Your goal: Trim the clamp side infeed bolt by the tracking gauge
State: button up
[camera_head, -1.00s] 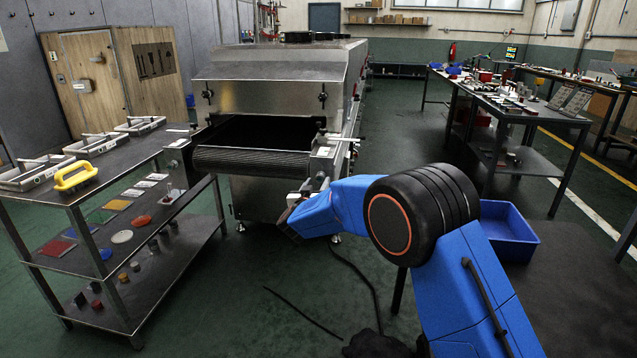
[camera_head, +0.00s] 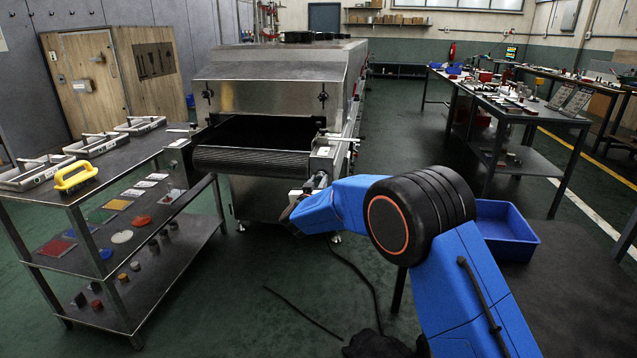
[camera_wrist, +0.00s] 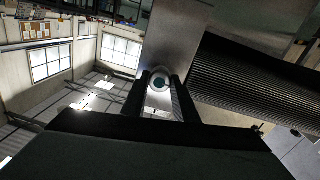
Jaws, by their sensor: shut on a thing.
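The tunnel dryer (camera_head: 275,95) stands in the middle of the head view, with its dark ribbed infeed belt (camera_head: 250,161) at the near end. The belt also shows in the wrist view (camera_wrist: 255,85), beside a bare metal side plate (camera_wrist: 178,35). My gripper (camera_wrist: 160,85) is shut on a round, light-rimmed bolt end with a dark centre (camera_wrist: 160,77). In the head view, my wrist is low at the belt's right corner, and the fingertips are hard to make out there. A metal bracket with a pale face (camera_head: 323,152) sits above it. I cannot read any gauge scale.
A blue bin (camera_head: 508,238) is right of my arm, near a workbench (camera_head: 520,108). Black cables (camera_head: 305,312) lie on the floor. Floor between trolley and arm is mostly clear.

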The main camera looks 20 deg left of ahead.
jog(key=shift+m, duration=0.4)
jog(key=m, duration=0.3)
jog(key=shift+m, duration=0.4)
jog(key=m, duration=0.4)
jog(key=shift+d+r+g, duration=0.1)
jog(key=shift+g, duration=0.3)
jog(key=m, duration=0.4)
jog(key=shift+m, duration=0.3)
jog(key=m, duration=0.3)
jog(key=shift+y, duration=0.3)
jog(key=m, duration=0.4)
jog(key=shift+d+m+y, duration=0.1)
jog(key=shift+m+y, duration=0.2)
jog(key=shift+y, duration=0.1)
jog(key=m, duration=0.8)
jog(key=shift+f+m+y, duration=0.25)
jog(key=shift+m+y, duration=0.05)
jog(key=shift+m, duration=2.1)
